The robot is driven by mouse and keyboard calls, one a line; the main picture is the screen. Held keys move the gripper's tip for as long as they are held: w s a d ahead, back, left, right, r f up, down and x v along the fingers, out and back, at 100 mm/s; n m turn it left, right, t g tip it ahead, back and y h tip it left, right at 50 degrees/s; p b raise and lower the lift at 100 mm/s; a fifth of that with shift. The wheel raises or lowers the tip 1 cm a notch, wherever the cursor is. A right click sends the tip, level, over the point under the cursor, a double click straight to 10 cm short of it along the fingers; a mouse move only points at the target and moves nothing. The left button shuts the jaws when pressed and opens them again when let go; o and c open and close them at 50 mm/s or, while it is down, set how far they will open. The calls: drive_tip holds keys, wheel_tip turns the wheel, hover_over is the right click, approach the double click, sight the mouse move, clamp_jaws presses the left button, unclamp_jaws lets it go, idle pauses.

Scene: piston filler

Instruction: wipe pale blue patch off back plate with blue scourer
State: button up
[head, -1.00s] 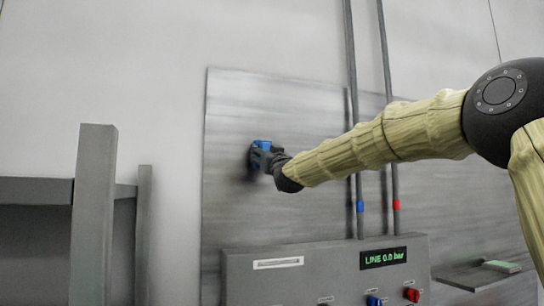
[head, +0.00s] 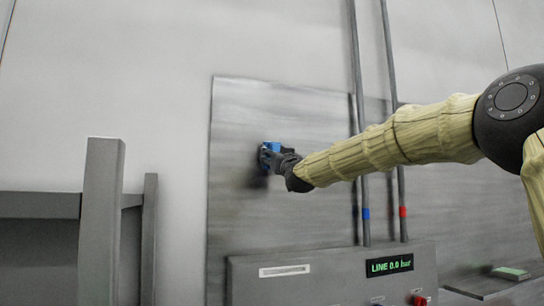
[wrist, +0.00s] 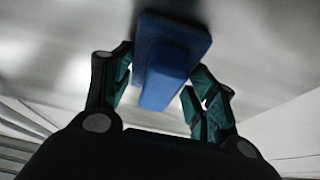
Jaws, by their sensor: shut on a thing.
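My gripper (head: 275,156) is shut on the blue scourer (head: 271,147), at the upper left part of the back plate (head: 330,115). In the wrist view the scourer (wrist: 165,62) sits between my gripper's two fingers (wrist: 165,88), its wide pad facing the brushed grey plate (wrist: 60,45). The pad looks to be against or very close to the plate; I cannot tell if it touches. No pale blue patch shows on the visible plate; the part behind the scourer and gripper is hidden.
Two vertical pipes (head: 360,120) with blue and red bands run in front of the plate. A control box (head: 310,278) with a lit display (head: 389,265) stands below. A grey frame (head: 101,220) is at left. A small shelf (head: 480,284) holds a green-and-white block (head: 510,273).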

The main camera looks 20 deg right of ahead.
drive_tip(key=d+p, duration=0.2)
drive_tip(key=d, duration=1.4)
drive_tip(key=shift+w+d, duration=0.25)
drive_tip(key=shift+d, duration=0.15)
idle(1.3)
drive_tip(key=shift+f, duration=0.1)
drive_tip(key=s+b, duration=0.4)
drive_tip(key=s, duration=0.2)
drive_tip(key=shift+b, duration=0.3)
idle(0.5)
